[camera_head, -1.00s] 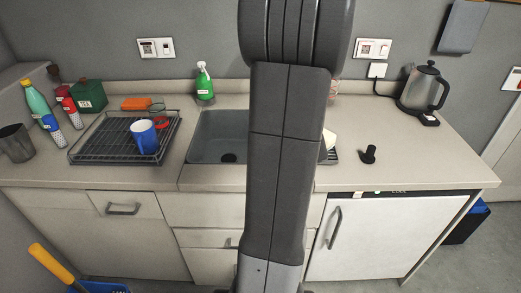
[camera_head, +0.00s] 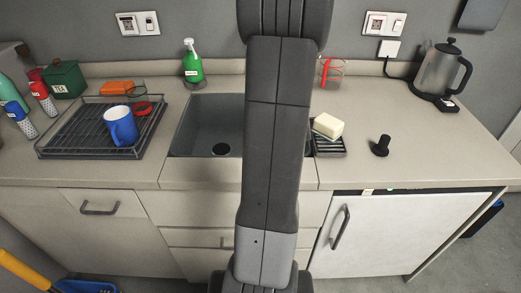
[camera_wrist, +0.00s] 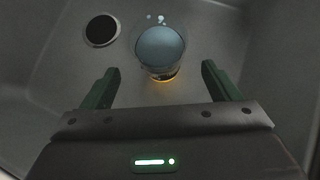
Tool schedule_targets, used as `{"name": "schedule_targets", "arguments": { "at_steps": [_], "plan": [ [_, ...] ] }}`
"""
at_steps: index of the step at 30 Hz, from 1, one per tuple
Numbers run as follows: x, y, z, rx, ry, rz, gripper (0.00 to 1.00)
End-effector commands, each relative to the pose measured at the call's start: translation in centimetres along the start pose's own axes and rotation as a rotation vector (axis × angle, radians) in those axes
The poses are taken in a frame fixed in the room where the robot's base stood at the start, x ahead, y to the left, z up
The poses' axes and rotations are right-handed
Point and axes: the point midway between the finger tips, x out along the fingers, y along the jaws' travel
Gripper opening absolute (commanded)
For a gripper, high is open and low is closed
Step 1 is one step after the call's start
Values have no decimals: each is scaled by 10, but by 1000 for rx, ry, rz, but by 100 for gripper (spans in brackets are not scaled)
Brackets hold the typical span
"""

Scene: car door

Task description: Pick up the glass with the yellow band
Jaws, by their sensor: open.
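A clear glass (camera_wrist: 160,48) stands or lies in the grey sink basin in the wrist view; which of the two I cannot tell. A yellow-orange band glows at its lower edge. My gripper (camera_wrist: 159,67) is open, with one dark green finger on each side below the glass and nothing visibly held. The fingertips appear short of the glass or just at its near edge; the depth is unclear. In the head view my arm covers part of the sink (camera_head: 208,122), and neither this glass nor my gripper shows there.
A glass with red markings (camera_head: 331,71) stands at the back of the counter. A soap bar (camera_head: 328,126) on a black rack and a black stopper (camera_head: 381,147) are right of the sink. A drying rack (camera_head: 62,152) with a blue mug (camera_head: 121,126) is left.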

Motion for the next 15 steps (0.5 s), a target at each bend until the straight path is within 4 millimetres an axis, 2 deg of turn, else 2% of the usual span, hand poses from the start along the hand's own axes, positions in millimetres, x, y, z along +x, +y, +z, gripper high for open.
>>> {"name": "schedule_targets", "arguments": {
  "at_steps": [1,3,11,15],
  "plan": [
    [11,0,-2,-1,2,2,83],
    [21,0,-2,-1,1,1,83],
    [38,0,-1,-1,0,0,83],
    [59,0,-4,0,1,2,83]
  ]
}}
